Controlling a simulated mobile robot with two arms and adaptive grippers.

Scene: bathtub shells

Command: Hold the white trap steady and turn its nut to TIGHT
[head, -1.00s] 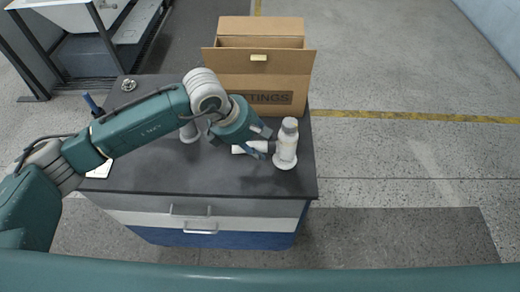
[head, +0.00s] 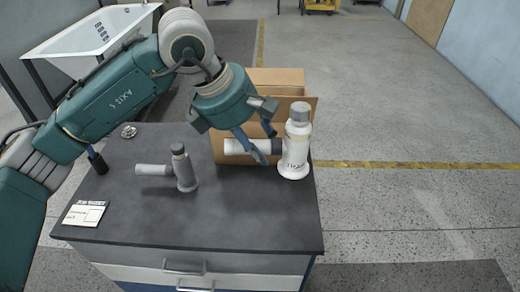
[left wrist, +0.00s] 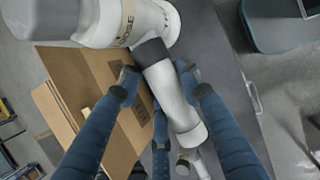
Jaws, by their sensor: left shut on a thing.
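The white trap (head: 296,150) stands upright near the right edge of the dark bench top, with a grey nut (head: 300,112) on top. Its white side pipe (head: 236,146) points left. My left gripper (head: 262,147) is shut on this side pipe, close to the body. In the left wrist view the blue fingers (left wrist: 158,82) sit on either side of the pipe, just past a black ring. The trap body (left wrist: 152,22) there carries a beige band with letters ending in "OOSE". My right gripper is out of view.
A grey trap (head: 184,170) with a side pipe stands left of the white one. A cardboard box (head: 275,82) is behind the gripper. A card (head: 85,213) lies at the bench's front left. A white bathtub (head: 95,32) stands behind at left. The bench's front middle is clear.

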